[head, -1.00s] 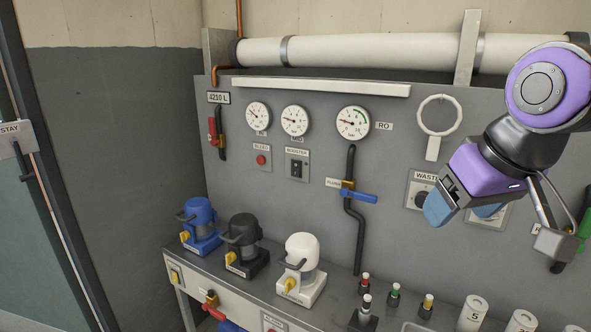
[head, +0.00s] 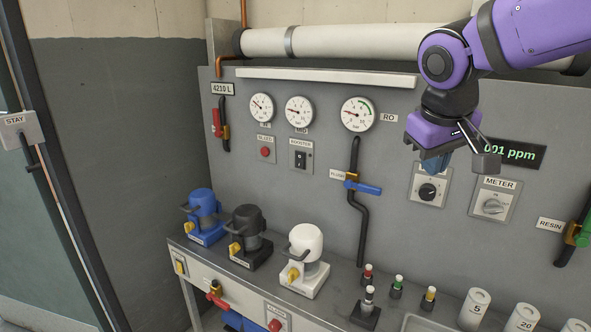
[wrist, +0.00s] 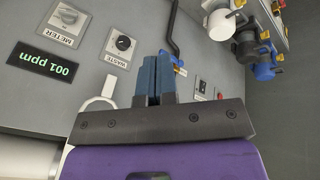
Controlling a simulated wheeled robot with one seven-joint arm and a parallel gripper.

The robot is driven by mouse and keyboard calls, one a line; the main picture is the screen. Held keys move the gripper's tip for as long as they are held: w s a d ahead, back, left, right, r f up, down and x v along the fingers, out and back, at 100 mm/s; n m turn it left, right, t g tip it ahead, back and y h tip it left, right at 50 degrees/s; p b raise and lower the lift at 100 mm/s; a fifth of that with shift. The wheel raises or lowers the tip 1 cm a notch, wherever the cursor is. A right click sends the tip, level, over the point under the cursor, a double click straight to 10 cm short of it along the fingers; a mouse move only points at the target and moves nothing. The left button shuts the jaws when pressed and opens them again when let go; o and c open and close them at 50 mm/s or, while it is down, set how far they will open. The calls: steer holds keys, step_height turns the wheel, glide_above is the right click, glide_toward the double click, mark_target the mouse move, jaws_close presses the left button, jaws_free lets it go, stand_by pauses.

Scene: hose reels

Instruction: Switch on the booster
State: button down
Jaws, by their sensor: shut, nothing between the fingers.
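The booster switch (head: 300,159) is a small black rocker on a light plate, on the grey wall panel below the middle gauge. Its label is blurred, and I cannot tell whether it is on or off. A small plate with a dark switch, likely the same one, also shows in the wrist view (wrist: 202,87), right of the fingers. My gripper (head: 435,164) is right of the booster, in front of the panel near the waste knob. Its blue fingers are shut together and empty, as the wrist view also shows (wrist: 158,60).
The blue flush valve handle (head: 368,189) and its black pipe lie between my gripper and the booster. The red bleed button (head: 265,152) is just left of the booster. Blue, black and white pumps (head: 306,262) stand on the bench below.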

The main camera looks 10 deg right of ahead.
mark_target(299, 167)
steer(key=w+a+f+n+t+h, duration=0.1)
steer(key=w+a+f+n+h, duration=0.15)
steer(key=w, duration=0.95)
steer(key=w+a+f+n+h, duration=0.15)
steer(key=w+f+h, duration=0.25)
steer(key=w, duration=0.9)
steer(key=w+a+f+n+t+h, duration=0.2)
steer(key=w+a+f+n+t, duration=0.2)
steer(key=w+a+f, duration=0.9)
steer(key=w+a+t, duration=0.2)
steer(key=a+t, duration=0.1)
steer(key=a, duration=0.1)
steer(key=shift+w+a+f+n+t, duration=0.3)
steer(key=shift+w+f+n+t, duration=0.05)
steer(key=shift+w+n+t, duration=0.05)
steer(key=x, duration=1.4)
steer(key=shift+s+d, duration=0.1)
